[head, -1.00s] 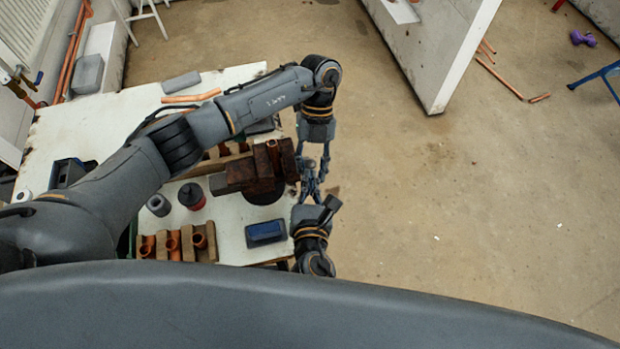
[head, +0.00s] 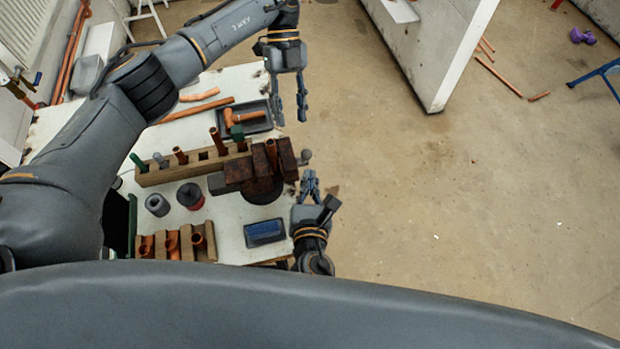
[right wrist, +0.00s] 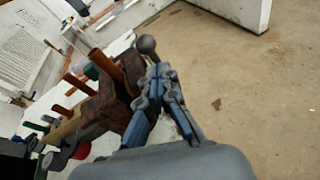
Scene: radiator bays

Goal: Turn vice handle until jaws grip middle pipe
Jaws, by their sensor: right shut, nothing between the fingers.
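The rusty brown vice (head: 262,170) stands at the right edge of the white workbench, with a copper pipe (head: 271,152) upright at its jaws. I cannot tell whether the jaws touch the pipe. The vice handle's grey ball end (head: 304,156) sticks out to the right; it also shows in the right wrist view (right wrist: 147,45). My left gripper (head: 289,104) is empty, fingers apart, above and beyond the vice, clear of the handle. My right gripper (head: 309,178) is shut and empty just below the ball end; its fingertips (right wrist: 158,73) show beside the vice (right wrist: 117,100).
A wooden rack (head: 158,178) holding upright pipes is left of the vice. A grey tray (head: 258,125) with a copper fitting lies behind it. A blue box (head: 264,232), a red-and-black can (head: 190,196) and a lower block of fittings stand in front.

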